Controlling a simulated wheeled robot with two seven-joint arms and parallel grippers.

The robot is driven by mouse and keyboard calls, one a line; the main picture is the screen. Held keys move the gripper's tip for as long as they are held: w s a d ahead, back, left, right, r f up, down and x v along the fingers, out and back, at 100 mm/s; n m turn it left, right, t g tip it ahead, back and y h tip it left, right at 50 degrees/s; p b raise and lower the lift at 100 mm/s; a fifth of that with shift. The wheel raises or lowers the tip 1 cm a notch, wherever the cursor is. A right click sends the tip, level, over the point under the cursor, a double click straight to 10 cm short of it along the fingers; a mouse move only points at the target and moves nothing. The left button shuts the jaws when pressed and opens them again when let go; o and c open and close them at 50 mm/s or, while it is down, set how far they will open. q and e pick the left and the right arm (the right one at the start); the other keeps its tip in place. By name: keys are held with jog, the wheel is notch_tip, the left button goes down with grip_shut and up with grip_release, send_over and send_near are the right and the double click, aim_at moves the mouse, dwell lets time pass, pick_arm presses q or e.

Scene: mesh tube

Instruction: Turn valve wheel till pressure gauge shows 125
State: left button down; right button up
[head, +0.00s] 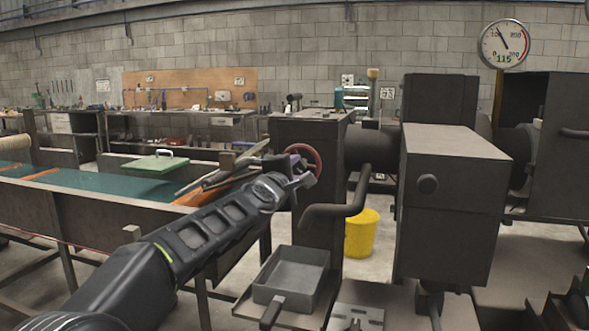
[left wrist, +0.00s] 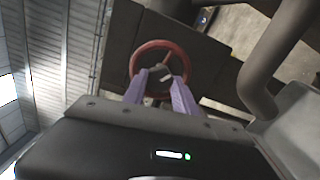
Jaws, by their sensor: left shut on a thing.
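The valve wheel, a red ring (head: 316,155), is on the side of a dark machine post. In the left wrist view the red wheel (left wrist: 160,43) faces me, with a dark hub in its middle. My left gripper (head: 302,172) reaches the wheel from the left. Its two purple fingers (left wrist: 161,83) are at the hub, inside the lower part of the ring, and shut on the wheel. The fingers hide part of the hub. The round pressure gauge (head: 504,44) is at the upper right. Its digital readout shows 115, and its needle points up and left. My right gripper is not in view.
A dark bent pipe (head: 352,207) curves just right of the wheel. A large dark machine box (head: 455,190) stands further right. A grey tray (head: 291,277) lies below, and a yellow bucket (head: 361,234) stands behind. A green-topped conveyor (head: 95,181) is on the left.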

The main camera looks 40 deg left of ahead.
pick_arm(q)
jog(key=m, duration=0.3)
jog(key=shift+m+p, duration=0.4)
jog(key=m+p, duration=0.1)
jog(key=m, duration=0.2)
jog(key=shift+m, duration=0.3)
jog(key=m+p, duration=0.1)
jog(key=m, duration=0.3)
jog(key=shift+m+p, duration=0.7)
jog(key=shift+m, duration=0.8)
jog(key=shift+f, duration=0.1)
jog(key=c, duration=1)
grip_release()
jog(key=shift+s, duration=0.1)
